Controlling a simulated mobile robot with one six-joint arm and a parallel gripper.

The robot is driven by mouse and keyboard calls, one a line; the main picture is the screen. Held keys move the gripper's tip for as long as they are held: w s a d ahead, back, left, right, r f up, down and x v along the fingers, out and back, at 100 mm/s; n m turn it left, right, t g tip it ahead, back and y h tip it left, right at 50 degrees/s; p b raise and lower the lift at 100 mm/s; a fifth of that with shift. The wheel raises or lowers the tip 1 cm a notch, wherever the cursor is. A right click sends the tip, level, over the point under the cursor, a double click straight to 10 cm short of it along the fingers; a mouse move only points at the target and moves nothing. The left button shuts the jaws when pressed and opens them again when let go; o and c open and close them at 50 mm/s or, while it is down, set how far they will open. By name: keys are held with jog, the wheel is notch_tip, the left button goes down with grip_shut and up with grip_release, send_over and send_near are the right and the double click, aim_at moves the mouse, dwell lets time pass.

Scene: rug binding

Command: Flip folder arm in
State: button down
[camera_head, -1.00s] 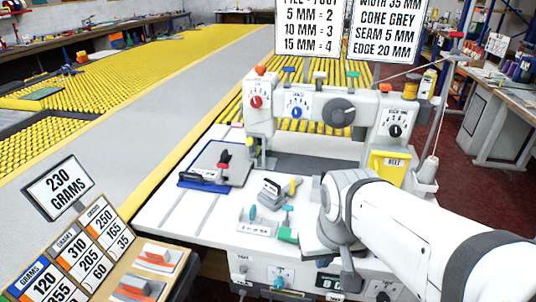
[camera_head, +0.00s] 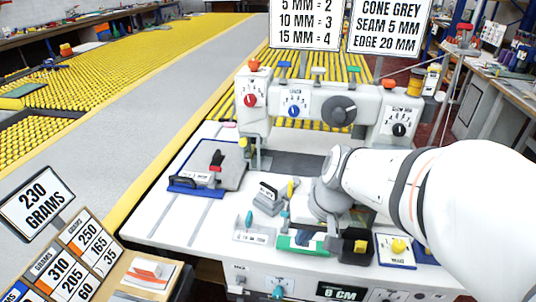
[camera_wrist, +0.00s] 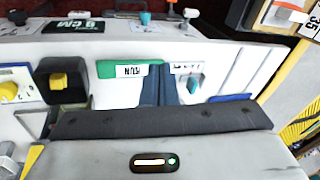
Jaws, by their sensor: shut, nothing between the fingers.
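My gripper (camera_wrist: 159,88) shows as two dark fingers shut together with nothing between them, pointing at the white machine bed beside a green block marked RUN (camera_wrist: 118,69). A small grey labelled block (camera_head: 268,196) and a yellow lever (camera_head: 291,188) sit behind the green block. I cannot tell which part is the folder arm.
A teal-lever switch plate (camera_head: 252,230) is left of the green block. A grey plate with blue edging (camera_head: 212,168) lies at the bed's left. The dial panel (camera_head: 318,107) rises behind. A yellow-knobbed card (camera_head: 397,250) lies right. Open bed lies at front left.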

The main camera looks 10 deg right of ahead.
jog(key=w+f+m+t+y, duration=0.1)
jog(key=w+f+m+y, duration=0.25)
jog(key=w, duration=0.65)
jog(key=m+t+p, duration=0.1)
jog(key=m+t, duration=0.3)
jog(key=m, duration=0.1)
send_near(283, 208)
jog(key=d+v, duration=0.1)
jog(key=v, duration=0.3)
jog(key=shift+w+a+f, duration=0.1)
jog(key=shift+a, duration=0.15)
jog(key=x, duration=1)
jog(key=shift+w+p, duration=0.1)
jog(key=shift+p, duration=0.3)
